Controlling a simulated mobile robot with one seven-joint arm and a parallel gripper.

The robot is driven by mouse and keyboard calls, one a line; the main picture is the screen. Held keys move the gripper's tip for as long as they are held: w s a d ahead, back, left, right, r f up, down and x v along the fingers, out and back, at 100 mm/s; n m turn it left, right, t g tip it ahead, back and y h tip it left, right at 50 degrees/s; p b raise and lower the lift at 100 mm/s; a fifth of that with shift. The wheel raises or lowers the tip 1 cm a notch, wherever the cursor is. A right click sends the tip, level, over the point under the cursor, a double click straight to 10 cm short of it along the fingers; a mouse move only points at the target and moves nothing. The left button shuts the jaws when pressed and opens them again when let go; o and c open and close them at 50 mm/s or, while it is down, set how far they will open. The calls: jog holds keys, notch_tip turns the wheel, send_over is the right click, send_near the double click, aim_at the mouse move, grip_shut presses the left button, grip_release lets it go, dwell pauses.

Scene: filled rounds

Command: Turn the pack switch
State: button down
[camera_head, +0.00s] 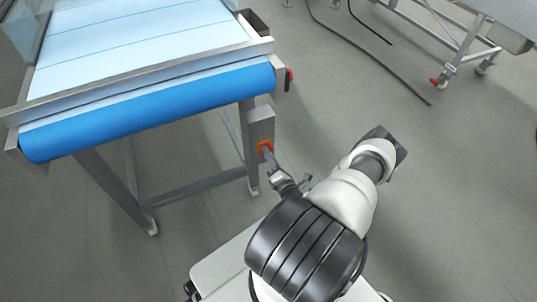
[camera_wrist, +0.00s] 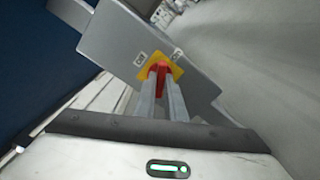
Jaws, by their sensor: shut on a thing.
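The pack switch is a red knob on a yellow plate (camera_wrist: 176,67), fixed to a grey box (camera_wrist: 122,48) with small white labels beside it. In the head view the grey switch box (camera_head: 261,126) is mounted on the conveyor's near right leg, with the red and yellow switch (camera_head: 265,147) low on it. My gripper (camera_wrist: 163,78) is shut on the red knob (camera_wrist: 159,68), its two fingers on either side of it. In the head view my gripper (camera_head: 270,160) reaches the switch from the lower right. The fingers hide part of the knob, and I cannot read its setting surely.
The conveyor with its blue roller end (camera_head: 150,112) and pale belt (camera_head: 140,40) stands above and left of my gripper. A red button (camera_head: 290,75) sits on its right corner. A wheeled metal frame (camera_head: 455,50) and dark cables (camera_head: 385,70) are at the upper right. Open grey floor lies between.

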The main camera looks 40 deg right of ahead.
jog(key=shift+m, duration=0.3)
jog(key=shift+m+b, duration=1.3)
jog(key=shift+m, duration=1.3)
jog(key=shift+r, duration=0.1)
jog(key=c, duration=1.8)
grip_release()
jog(key=shift+w, duration=0.1)
